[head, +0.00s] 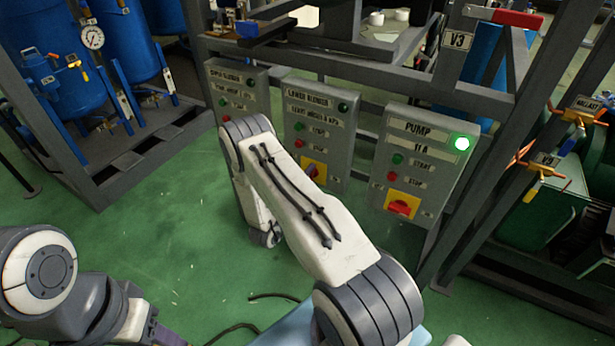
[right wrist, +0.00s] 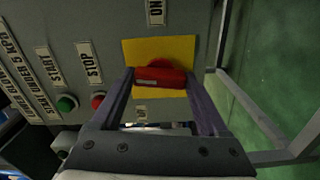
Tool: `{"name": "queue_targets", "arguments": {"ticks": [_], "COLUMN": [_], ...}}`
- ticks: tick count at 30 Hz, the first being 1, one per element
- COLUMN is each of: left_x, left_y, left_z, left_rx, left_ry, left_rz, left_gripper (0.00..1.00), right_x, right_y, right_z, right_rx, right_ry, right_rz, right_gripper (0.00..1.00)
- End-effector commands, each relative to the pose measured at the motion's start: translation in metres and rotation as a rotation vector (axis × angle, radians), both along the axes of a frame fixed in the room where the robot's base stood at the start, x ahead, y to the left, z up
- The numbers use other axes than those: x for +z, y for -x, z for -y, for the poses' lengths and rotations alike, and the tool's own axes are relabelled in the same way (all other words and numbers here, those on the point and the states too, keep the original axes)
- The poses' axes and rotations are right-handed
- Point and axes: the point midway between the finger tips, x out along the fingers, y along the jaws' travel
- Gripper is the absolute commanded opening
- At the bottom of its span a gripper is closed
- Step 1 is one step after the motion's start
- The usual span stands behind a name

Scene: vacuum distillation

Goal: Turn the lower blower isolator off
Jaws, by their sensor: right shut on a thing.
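The lower blower box (head: 318,125) stands in the middle of the row of grey control boxes in the head view. Its red isolator handle (head: 312,170) sits on a yellow plate, partly covered by my right arm. In the right wrist view, my right gripper (right wrist: 160,80) is shut on the red isolator handle (right wrist: 160,78), one finger at each end. The yellow plate (right wrist: 184,50) shows around it. The ON label (right wrist: 155,12) is at the top of that view. In the head view my right gripper is hidden behind its arm. My left gripper is not clearly seen.
The upper blower box (head: 238,85) stands to the left and the pump box (head: 408,150), with a lit green lamp, to the right. A green start button (right wrist: 67,103) and red stop button (right wrist: 98,101) lie near my right gripper. Green floor is open in front.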

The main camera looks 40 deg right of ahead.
Motion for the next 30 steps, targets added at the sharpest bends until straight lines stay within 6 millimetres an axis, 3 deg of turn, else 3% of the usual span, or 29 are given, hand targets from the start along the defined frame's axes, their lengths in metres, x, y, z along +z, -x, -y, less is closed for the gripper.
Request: {"name": "queue_targets", "arguments": {"ticks": [10,26,27,29,30], "left_x": [0.0044,0.0047,0.0047,0.0047,0.0047], "left_y": [0.0000,0.0001,-0.0001,0.0000,-0.0001], "left_z": [0.0000,0.0000,0.0000,-0.0001,0.0000], "left_rx": [0.000,0.000,0.000,0.000,0.000], "left_ry": [0.000,0.000,0.000,0.000,0.000], "left_rz": [0.000,0.000,0.000,0.000,0.000], "left_gripper": [0.50,0.50,0.50,0.50,0.50], "right_x": [-0.0013,-0.0017,-0.0017,-0.0016,-0.0014], "right_y": [0.0005,0.0004,0.0004,0.0003,0.0003], "right_z": [-0.0009,-0.0010,-0.0010,-0.0009,-0.0008], "right_rx": [0.002,0.004,0.004,0.004,0.002], "right_ry": [0.053,0.062,0.062,0.062,0.062], "right_rz": [-0.135,-0.160,-0.160,-0.159,-0.158], "right_gripper": [0.22,0.22,0.81,1.00,1.00]}}
